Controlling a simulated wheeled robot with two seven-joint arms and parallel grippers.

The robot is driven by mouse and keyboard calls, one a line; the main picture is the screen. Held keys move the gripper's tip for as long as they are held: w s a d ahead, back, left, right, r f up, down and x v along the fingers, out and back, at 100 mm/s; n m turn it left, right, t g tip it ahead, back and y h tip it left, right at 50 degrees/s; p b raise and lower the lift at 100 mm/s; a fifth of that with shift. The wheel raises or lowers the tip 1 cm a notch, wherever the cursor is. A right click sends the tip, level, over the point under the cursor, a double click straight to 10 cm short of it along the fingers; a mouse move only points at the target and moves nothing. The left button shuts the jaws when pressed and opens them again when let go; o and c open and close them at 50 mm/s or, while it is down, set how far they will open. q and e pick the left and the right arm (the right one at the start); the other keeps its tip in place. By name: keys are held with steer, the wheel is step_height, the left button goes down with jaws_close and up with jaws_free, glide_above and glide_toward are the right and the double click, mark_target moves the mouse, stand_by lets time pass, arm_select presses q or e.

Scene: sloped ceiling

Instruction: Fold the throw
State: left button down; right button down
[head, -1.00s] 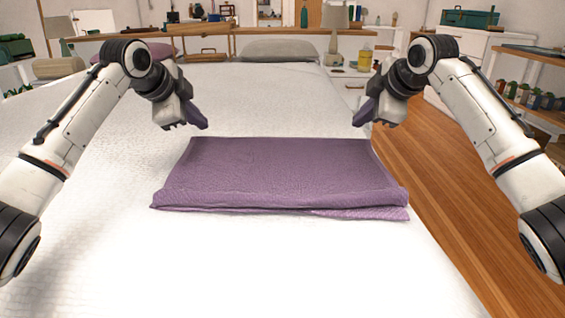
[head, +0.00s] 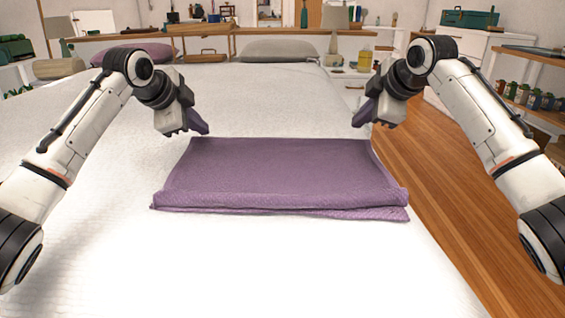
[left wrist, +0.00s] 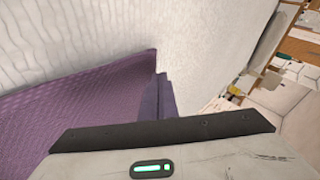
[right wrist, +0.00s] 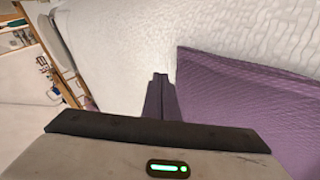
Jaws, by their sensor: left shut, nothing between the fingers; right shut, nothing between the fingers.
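The purple throw (head: 280,172) lies folded in layers on the white bed. Its near edge shows a rolled, layered fold, and a lower layer sticks out a little at the near right corner. My left gripper (head: 204,129) is shut and empty, just above and beyond the throw's far left corner. My right gripper (head: 358,121) is shut and empty near the far right corner. The throw also shows in the left wrist view (left wrist: 80,105) and in the right wrist view (right wrist: 250,110), beside the closed fingers and apart from them.
The white bed (head: 90,240) is clear around the throw. Pillows (head: 279,50) lie at its far end. A wooden floor (head: 440,210) runs along the right, with a shelf of small jars (head: 535,100) beyond.

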steer(key=shift+f, duration=0.15)
steer(key=shift+f, duration=0.3)
